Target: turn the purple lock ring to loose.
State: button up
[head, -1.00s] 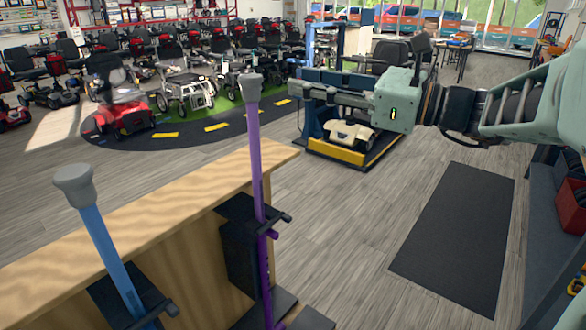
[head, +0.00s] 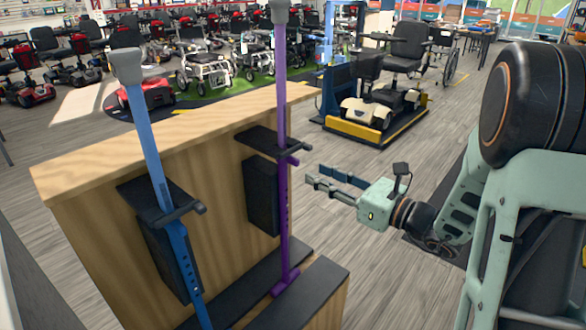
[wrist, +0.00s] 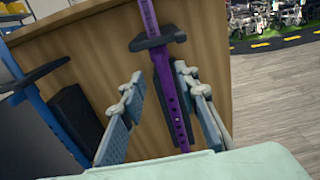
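The purple pole (head: 281,90) stands upright at the wooden stand, with a grey top and a row of holes lower down. The purple lock ring (head: 288,159) appears as a collar with a short stub just below the black bracket (head: 268,140). In the wrist view the purple pole (wrist: 172,105) runs between my fingers, beyond them; the ring's setting is too small to read. My gripper (head: 314,177) is open and empty, to the right of the pole and slightly below the ring, apart from both. Its spread fingers also show in the wrist view (wrist: 158,82).
A blue pole (head: 152,130) with its own bracket stands left of the purple one. The wooden stand (head: 105,215) has black base plates (head: 310,300) at its foot. Scooters and wheelchairs fill the back.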

aim_at(299, 165)
jog(key=b+x, duration=0.1)
jog(key=x, duration=0.7)
jog(key=shift+w+a, duration=0.15)
grip_shut()
